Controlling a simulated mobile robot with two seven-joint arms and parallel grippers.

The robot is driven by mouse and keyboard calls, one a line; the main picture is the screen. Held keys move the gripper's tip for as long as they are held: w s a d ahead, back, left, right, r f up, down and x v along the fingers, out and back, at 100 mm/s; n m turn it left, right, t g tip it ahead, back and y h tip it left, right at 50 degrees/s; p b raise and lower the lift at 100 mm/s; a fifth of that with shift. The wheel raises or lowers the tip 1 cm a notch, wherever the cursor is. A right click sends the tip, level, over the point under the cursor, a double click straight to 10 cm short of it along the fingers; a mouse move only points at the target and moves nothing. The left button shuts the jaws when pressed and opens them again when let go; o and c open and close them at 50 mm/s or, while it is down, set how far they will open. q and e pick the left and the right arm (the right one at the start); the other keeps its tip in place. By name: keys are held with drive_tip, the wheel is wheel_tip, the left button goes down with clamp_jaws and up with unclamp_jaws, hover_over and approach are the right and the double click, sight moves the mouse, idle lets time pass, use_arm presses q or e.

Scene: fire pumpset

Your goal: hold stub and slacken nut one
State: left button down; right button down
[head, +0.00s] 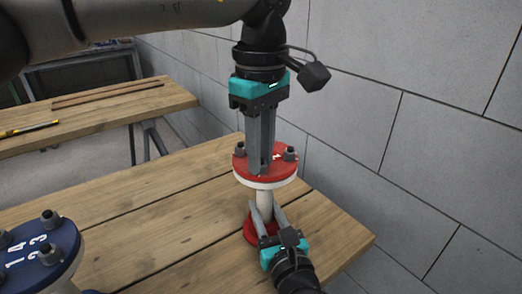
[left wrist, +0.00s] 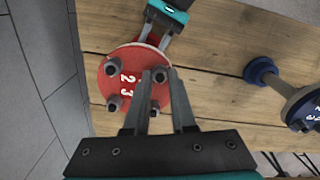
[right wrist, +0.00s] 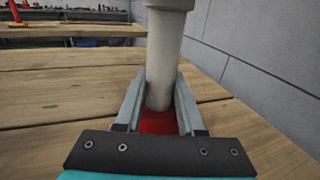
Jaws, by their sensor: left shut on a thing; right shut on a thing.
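The stub stands upright on the wooden bench, with a white pipe (head: 263,205), a red base (head: 249,229) and a red top flange (head: 247,171). Nuts sit around the flange, including a left one (head: 239,148) and a right one (head: 290,152). In the left wrist view the flange (left wrist: 138,58) shows the numerals 2 and 3. My left gripper (head: 259,168) points down from above, shut on a nut beside the numeral 1; its fingers mostly hide that nut. My right gripper (head: 264,212) is shut on the pipe below the flange, as the pipe (right wrist: 165,65) in the right wrist view shows.
A blue-flanged stub (head: 38,245) with numbered nuts stands at the front left of the bench. A grey block wall (head: 400,110) rises close on the right. A second wooden bench (head: 100,108) stands behind at left. Bare planks (head: 150,210) lie between the stubs.

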use_arm(q)
drive_tip(key=shift+n, duration=0.4)
drive_tip(key=n, duration=0.2)
drive_tip(key=shift+n, duration=0.4)
drive_tip(key=n, duration=0.3)
drive_tip(key=shift+n, duration=0.4)
drive_tip(key=n, duration=0.9)
drive_tip(key=shift+n, duration=0.4)
drive_tip(key=n, duration=0.3)
drive_tip(key=shift+n, duration=0.4)
use_arm(e)
drive_tip(key=shift+s, duration=0.1)
use_arm(q)
drive_tip(key=n, duration=0.6)
drive_tip(key=shift+n, duration=0.3)
